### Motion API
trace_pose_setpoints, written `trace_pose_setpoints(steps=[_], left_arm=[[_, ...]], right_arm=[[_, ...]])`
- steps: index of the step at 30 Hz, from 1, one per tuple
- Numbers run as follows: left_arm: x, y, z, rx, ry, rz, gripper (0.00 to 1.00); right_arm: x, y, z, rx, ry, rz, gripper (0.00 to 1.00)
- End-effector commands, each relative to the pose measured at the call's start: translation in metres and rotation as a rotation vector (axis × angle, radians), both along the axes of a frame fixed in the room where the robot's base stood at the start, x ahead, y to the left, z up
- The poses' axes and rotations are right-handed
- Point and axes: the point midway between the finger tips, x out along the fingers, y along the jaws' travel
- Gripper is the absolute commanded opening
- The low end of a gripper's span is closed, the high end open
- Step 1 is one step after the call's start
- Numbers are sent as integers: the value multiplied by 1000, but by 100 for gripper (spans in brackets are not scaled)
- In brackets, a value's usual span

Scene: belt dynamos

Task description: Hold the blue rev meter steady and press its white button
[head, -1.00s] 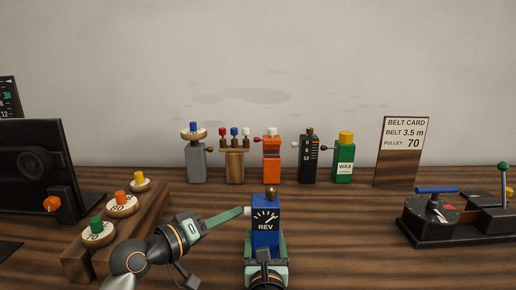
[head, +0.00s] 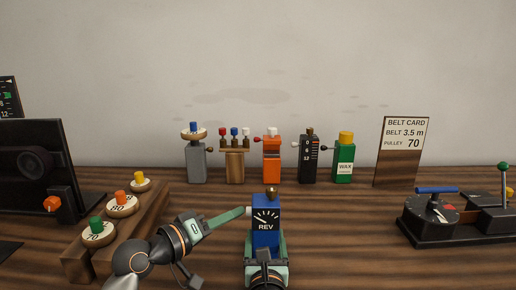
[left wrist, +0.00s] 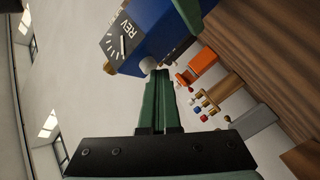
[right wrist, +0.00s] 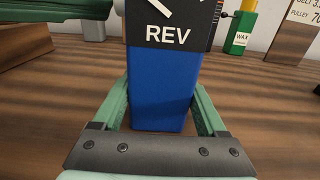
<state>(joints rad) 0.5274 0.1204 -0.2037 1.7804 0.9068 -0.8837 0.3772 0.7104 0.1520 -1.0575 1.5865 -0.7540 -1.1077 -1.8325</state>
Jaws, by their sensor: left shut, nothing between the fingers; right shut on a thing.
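The blue rev meter (head: 265,238) stands upright at the front middle of the table, with a black dial marked REV and a brown tip on top. My right gripper (right wrist: 163,115) is shut on its lower blue body, one finger on each side. The white button (head: 249,211) sticks out of the meter's left side; it also shows in the left wrist view (left wrist: 148,64). My left gripper (head: 242,211) is shut and empty, its fingertips at the button. Whether they touch it or stop just short I cannot tell.
Behind stand a grey post (head: 197,163), a wooden stand (head: 235,168), an orange device (head: 271,165), a black device (head: 309,160) and a green wax bottle (head: 343,163). A pulley rack (head: 80,262) is at left, a belt card (head: 402,150) and a machine (head: 440,232) at right.

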Motion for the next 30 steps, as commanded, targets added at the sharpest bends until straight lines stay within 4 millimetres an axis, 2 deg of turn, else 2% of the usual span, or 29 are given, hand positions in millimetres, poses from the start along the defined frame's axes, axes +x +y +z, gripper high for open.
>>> trace_pose_setpoints(steps=[3,12,30], left_arm=[[0,-6,-1,0,3,-5,0],[-1,-8,-2,0,3,-8,0],[-2,5,-4,2,6,-7,0]], right_arm=[[-1,1,-3,-4,6,4,0],[-2,4,-3,-5,5,10,0],[-2,4,-3,-3,5,12,0]])
